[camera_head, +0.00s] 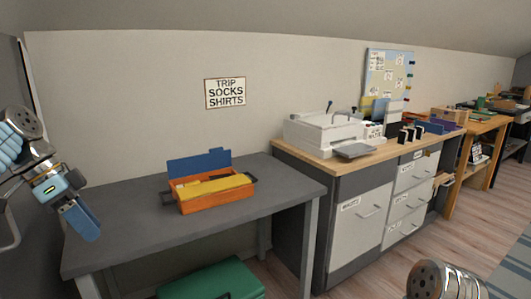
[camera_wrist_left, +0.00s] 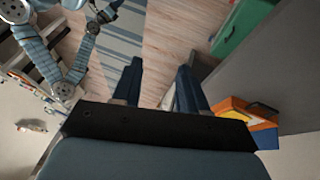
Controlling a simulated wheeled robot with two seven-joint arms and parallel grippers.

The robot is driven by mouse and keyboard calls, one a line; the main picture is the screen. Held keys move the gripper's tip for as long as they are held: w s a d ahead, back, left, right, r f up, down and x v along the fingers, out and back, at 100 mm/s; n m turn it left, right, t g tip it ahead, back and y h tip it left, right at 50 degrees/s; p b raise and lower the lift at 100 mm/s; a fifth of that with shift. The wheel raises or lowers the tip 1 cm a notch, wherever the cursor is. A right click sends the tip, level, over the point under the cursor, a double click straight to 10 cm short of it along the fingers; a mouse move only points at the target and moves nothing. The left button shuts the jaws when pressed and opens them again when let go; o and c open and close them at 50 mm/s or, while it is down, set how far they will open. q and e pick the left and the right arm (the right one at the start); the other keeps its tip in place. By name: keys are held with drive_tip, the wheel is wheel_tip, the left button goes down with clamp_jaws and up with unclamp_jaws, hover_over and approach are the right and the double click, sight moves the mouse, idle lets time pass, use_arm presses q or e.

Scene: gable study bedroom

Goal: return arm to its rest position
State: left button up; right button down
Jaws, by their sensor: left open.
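My left gripper (camera_head: 82,220) hangs at the left of the head view, beside the left end of the grey table. Its two dark blue fingers (camera_wrist_left: 160,78) stand apart and empty in the left wrist view. Part of my right arm shows at the bottom right of the head view. A jointed arm of mine also shows at the top left of the wrist view, where its small, dark end is too unclear to read as open or shut.
A grey table (camera_head: 255,205) carries an orange box (camera_head: 215,200) with a blue lid raised. A green box (camera_head: 212,280) stands on the floor below. A cabinet (camera_head: 358,228) with a white basin (camera_head: 322,133) stands to the right. The air around my left gripper looks clear.

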use_arm(q)
drive_tip(key=w+d+f+n, duration=0.2)
drive_tip(key=w+f, duration=0.2)
drive_tip(key=f, duration=0.4)
drive_tip(key=w+d+f+n, duration=0.15)
drive_tip(key=w+f, duration=0.25)
drive_tip(key=f, duration=0.4)
drive_tip(key=d+f+n+y, duration=0.15)
drive_tip(key=d+f, duration=0.35)
drive_tip(key=f, duration=0.6)
drive_tip(key=d+f+n+h, duration=0.15)
drive_tip(key=d+f, duration=0.25)
drive_tip(key=f, duration=0.8)
drive_tip(key=s+d+f+n, duration=0.2)
drive_tip(key=s+d+f, duration=0.1)
drive_tip(key=s+f, duration=0.2)
drive_tip(key=s+d+f+n, duration=0.2)
drive_tip(key=s+d+f, duration=0.2)
drive_tip(key=s, duration=0.5)
drive_tip(key=s+d+f+n+y, duration=0.1)
drive_tip(key=s+d+f+n, duration=0.1)
drive_tip(key=s+d+f, duration=0.2)
drive_tip(key=s+f, duration=0.3)
drive_tip(key=shift+s+f, duration=0.2)
drive_tip(key=shift+s, duration=0.1)
